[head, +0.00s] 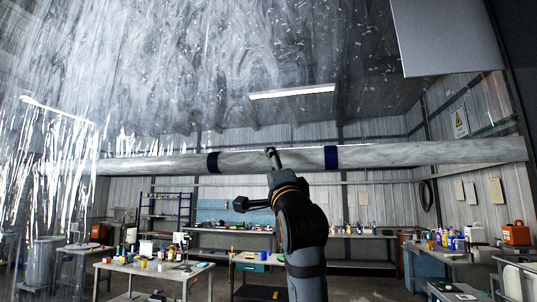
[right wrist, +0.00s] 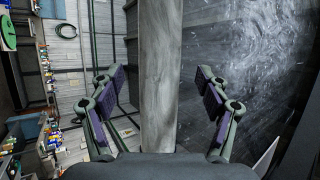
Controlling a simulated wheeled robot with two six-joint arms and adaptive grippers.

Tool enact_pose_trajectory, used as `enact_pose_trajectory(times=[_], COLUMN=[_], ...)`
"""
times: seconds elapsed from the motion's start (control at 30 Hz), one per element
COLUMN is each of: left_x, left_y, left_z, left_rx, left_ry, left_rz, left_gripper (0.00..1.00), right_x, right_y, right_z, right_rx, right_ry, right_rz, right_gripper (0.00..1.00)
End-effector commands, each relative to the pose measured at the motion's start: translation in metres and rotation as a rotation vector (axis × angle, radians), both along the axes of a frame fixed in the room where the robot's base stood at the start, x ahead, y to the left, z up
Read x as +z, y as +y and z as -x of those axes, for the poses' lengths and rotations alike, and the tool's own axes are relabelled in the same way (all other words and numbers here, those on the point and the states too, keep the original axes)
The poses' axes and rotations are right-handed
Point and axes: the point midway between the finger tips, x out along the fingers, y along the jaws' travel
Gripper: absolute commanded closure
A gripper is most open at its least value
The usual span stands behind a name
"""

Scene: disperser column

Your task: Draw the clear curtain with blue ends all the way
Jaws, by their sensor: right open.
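A long grey rounded bar (head: 420,154) runs across the head view, with two dark blue bands, a left one (head: 212,162) and a right one (head: 331,157). Clear, streaky, glinting sheet material (head: 62,165) hangs at the left, and a see-through swirl-marked surface (head: 220,60) spans the top; I cannot tell whether they are one curtain. My right gripper (head: 272,156) is raised to the bar between the blue bands. In the right wrist view the bar (right wrist: 158,60) passes between the right gripper's spread fingers (right wrist: 162,90), with gaps on both sides. My left gripper is out of view.
Workbenches with bottles and tools stand below, one at the front left (head: 150,272) and others along the back wall. An orange container (head: 515,234) stands at the right. A pale panel (head: 445,38) hangs at the upper right.

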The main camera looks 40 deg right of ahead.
Motion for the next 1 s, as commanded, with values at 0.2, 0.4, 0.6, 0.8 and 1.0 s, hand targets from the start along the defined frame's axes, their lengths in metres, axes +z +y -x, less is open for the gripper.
enact_pose_trajectory(times=[0.2,0.4,0.6,0.8,1.0], left_x=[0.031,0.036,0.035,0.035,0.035], left_y=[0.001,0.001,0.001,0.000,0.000], left_z=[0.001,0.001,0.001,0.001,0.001], left_rx=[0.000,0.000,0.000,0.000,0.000], left_ry=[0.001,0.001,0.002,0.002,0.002], left_rz=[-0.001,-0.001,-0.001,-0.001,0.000], left_gripper=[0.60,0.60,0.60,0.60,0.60], right_x=[0.026,0.029,0.028,0.028,0.028], right_y=[-0.014,-0.019,-0.019,-0.019,-0.019], right_z=[-0.033,-0.044,-0.044,-0.044,-0.044], right_rx=[-0.001,-0.001,-0.001,-0.001,-0.001], right_ry=[0.003,0.001,0.000,0.000,0.000], right_rz=[-0.001,0.000,0.001,0.001,0.001], right_gripper=[0.24,0.24,0.24,0.47,0.74])
